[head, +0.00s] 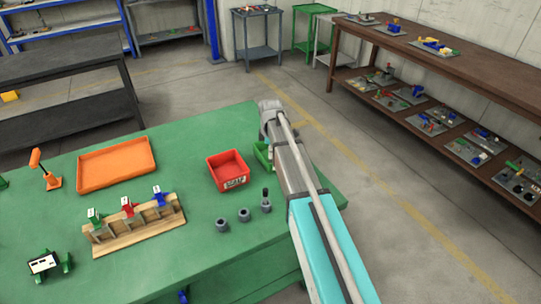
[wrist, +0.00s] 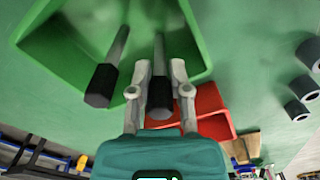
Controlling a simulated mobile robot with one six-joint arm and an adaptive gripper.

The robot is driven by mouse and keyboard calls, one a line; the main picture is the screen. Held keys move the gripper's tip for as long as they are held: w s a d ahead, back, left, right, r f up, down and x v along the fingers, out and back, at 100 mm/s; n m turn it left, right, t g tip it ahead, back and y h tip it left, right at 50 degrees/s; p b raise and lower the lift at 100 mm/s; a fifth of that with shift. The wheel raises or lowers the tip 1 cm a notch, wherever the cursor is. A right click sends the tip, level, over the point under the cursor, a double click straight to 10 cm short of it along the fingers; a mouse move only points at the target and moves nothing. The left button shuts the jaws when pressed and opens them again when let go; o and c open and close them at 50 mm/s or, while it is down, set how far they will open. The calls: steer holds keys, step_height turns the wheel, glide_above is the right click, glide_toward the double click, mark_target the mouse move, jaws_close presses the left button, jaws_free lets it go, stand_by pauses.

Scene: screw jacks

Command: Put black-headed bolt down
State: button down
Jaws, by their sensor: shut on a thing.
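My gripper (wrist: 160,78) is shut on a black-headed bolt (wrist: 160,96). The black head is between the fingers and the grey shank points up the picture, over the inside of the green bin (wrist: 190,35). I cannot tell whether the shank touches the bin. A second black-headed bolt (wrist: 101,86) is in the green bin, left of the held one. In the head view my arm covers much of the green bin (head: 261,156), and the gripper and held bolt are hidden.
A red scrap bin (head: 229,170) stands beside the green bin. Several grey cylinders stand in front, one with a dark upright pin (head: 265,194). A wooden rack (head: 135,228) with clamps and an orange tray (head: 117,164) are at the left of the green table (head: 180,270).

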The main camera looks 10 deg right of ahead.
steer(key=shift+f, duration=0.15)
steer(key=c, duration=0.9)
jaws_free()
steer(key=shift+o, duration=0.2)
step_height(320, 180, up, 12)
steer(key=p, duration=1.2)
steer(key=s+d+m, duration=0.2)
steer(key=s+m, duration=1.4)
steer(key=s, duration=0.9)
steer(key=shift+s, duration=0.2)
